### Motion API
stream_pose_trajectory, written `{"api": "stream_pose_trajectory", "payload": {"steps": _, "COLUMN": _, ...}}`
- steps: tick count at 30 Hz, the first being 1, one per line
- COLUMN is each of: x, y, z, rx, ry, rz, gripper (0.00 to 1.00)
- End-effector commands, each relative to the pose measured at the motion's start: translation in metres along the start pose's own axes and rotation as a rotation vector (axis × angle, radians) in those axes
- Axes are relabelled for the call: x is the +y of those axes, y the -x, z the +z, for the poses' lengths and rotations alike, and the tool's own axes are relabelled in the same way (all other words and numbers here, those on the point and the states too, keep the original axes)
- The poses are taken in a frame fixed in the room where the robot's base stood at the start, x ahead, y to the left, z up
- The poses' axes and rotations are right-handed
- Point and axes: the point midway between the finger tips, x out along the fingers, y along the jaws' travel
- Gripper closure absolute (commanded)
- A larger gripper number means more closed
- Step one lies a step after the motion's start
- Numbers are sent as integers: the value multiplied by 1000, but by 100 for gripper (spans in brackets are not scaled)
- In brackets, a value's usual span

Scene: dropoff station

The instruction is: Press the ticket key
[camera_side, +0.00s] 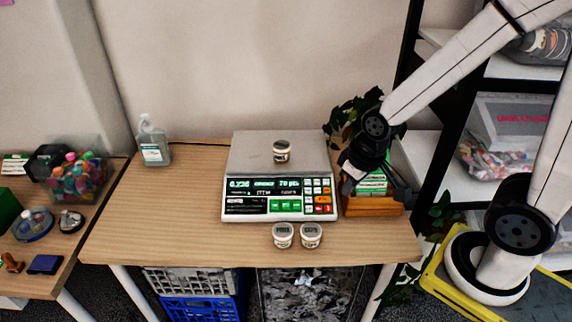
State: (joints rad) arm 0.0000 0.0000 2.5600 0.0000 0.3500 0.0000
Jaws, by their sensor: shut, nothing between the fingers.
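A white counter scale (230,208) stands on the wooden table, with a grey weighing plate (250,150) and a lit display (264,184). Its key panel (318,196) at the front right has white, orange and red keys, with green keys (284,205) along the front. The labels are too small to tell which is the ticket key. A small lidded jar (281,151) sits on the plate. My gripper (352,176) is shut and empty, to the right of the scale, above and apart from the keys. Its fingertips are dark and hard to make out.
Two jars (283,235) (311,235) stand just in front of the scale. A wooden box (370,206) with green-white packs and a plant (345,115) are close by my gripper. A clear bottle (153,142) stands back left. The table's left part is clear.

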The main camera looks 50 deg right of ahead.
Motion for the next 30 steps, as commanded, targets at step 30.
{"api": "stream_pose_trajectory", "payload": {"steps": 30, "x": -7, "y": -74, "z": -80, "rx": 340, "ry": -323, "rz": -39, "gripper": 100}}
